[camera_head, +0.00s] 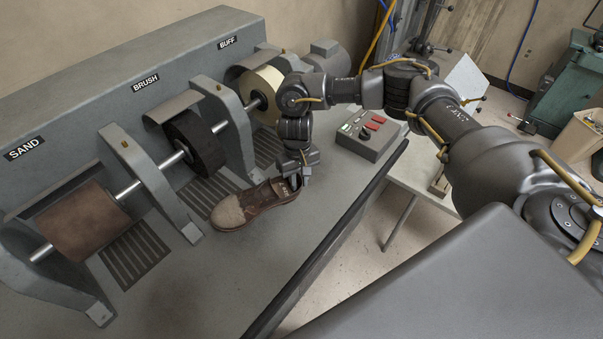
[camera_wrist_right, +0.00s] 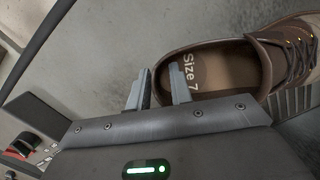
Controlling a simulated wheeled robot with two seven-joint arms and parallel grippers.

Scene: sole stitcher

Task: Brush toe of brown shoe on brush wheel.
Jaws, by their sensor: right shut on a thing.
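The brown shoe (camera_head: 262,203) is in front of the machine in the head view, toe to the lower left, heel to the right. Its toe looks paler and dusty. My right gripper (camera_head: 294,178) is shut on the heel edge of the shoe; the right wrist view shows one finger inside and one outside the heel wall, beside the "Size 7" insole (camera_wrist_right: 207,72). The black brush wheel (camera_head: 196,143) is under the BRUSH label. The toe is apart from the wheel. I cannot tell whether the sole touches the bench. My left gripper is out of view.
The sanding drum (camera_head: 83,220) is left of the brush wheel and the cream buff wheel (camera_head: 263,90) right of it, with grey brackets between. A control box (camera_head: 372,138) with red buttons stands on the right. The bench front (camera_head: 260,270) is clear.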

